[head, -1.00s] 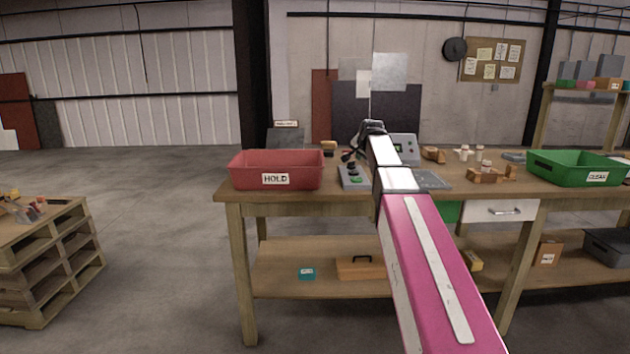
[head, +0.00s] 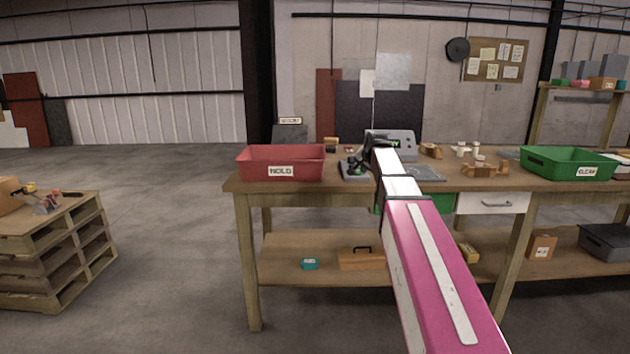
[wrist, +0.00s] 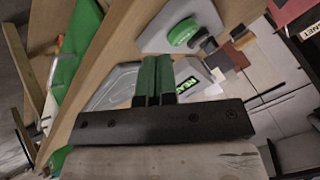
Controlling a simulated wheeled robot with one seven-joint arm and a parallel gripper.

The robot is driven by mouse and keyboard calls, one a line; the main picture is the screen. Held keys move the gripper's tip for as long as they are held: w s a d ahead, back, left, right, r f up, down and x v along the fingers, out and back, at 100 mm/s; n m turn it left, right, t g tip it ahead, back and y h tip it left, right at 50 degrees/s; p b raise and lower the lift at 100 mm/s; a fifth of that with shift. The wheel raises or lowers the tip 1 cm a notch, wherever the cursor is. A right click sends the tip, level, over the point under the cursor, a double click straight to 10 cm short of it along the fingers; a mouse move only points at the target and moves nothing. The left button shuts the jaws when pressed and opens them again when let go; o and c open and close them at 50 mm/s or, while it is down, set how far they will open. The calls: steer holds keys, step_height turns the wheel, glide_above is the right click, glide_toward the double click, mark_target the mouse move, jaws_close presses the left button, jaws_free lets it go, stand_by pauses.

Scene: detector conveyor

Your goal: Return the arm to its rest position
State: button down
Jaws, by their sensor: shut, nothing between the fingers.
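My pink and white arm (head: 440,270) reaches from the lower right of the head view toward the workbench. My gripper (head: 364,150) is at its far end, dark and small, in front of the grey devices on the bench. In the wrist view my gripper (wrist: 156,75) shows two dark green fingers pressed together with nothing between them. Behind them in that view are a grey box with a green button (wrist: 184,32) and a display with green letters (wrist: 265,98). I cannot tell the exact gap between fingers and bench.
The workbench (head: 245,188) carries a red HOLD bin (head: 250,168) at left, a green CLEAR bin (head: 560,165) at right and wooden pieces (head: 485,169) between. A wooden pallet stack (head: 65,250) stands at far left. The floor (head: 180,300) between pallet and bench is clear.

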steer(key=s+f+n+g, duration=0.2)
steer(key=s+f, duration=0.5)
steer(key=f, duration=0.4)
steer(key=s+f+n+g, duration=0.1)
steer(key=s+f+g, duration=0.1)
steer(key=s+f, duration=0.75)
steer(key=s+f+n+g, duration=0.4)
steer(key=s+f, duration=1.2)
steer(key=s, duration=0.2)
steer(key=shift+s+a+f+h, duration=0.15)
steer(key=shift+s+a+h, duration=0.15)
steer(key=shift+h, duration=0.1)
